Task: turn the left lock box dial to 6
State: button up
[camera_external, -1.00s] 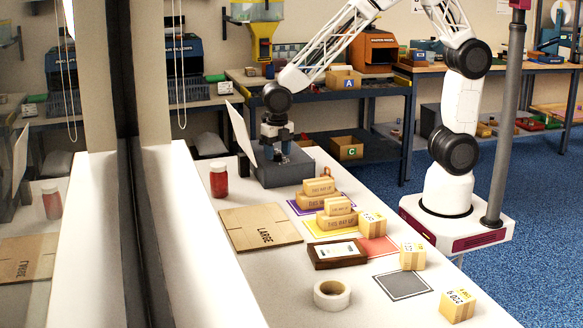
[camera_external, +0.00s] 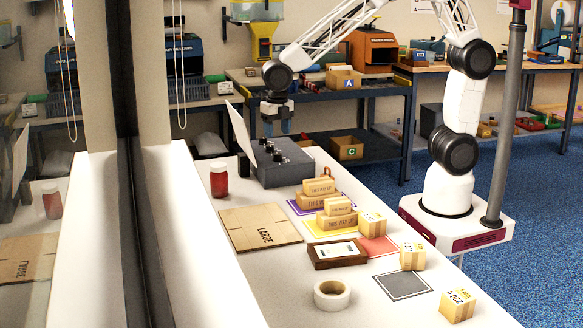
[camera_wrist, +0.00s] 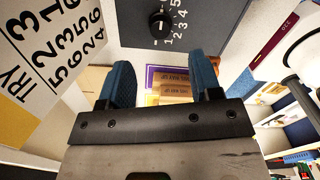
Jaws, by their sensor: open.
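The grey lock box (camera_external: 285,168) stands at the far end of the white table, with several black dials in a row on its top. In the wrist view one black dial (camera_wrist: 160,22) shows on the box's grey top (camera_wrist: 205,20), with white numbers 1 to 5 visible around its right and lower side. Its pointer is too small to read surely, and I cannot tell which dial in the row it is. My gripper (camera_external: 277,132) is above and behind the box, apart from the dials. Its blue fingers (camera_wrist: 162,78) are spread with nothing between them.
A white card with printed numbers (camera_wrist: 60,50) stands beside the box; it also shows in the external view (camera_external: 241,132). A red jar (camera_external: 219,184), a LARGE cardboard sheet (camera_external: 260,228), stacked wooden blocks (camera_external: 337,222) and a tape roll (camera_external: 332,294) lie nearer on the table.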

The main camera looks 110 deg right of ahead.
aim_at(277, 154)
jog(key=m, duration=0.6)
jog(key=shift+m, duration=0.4)
jog(key=m, duration=0.5)
jog(key=shift+m, duration=0.3)
jog(key=shift+f, duration=0.15)
jog(key=shift+f, duration=3.8)
jog(key=c, duration=0.9)
jog(key=shift+c, duration=0.2)
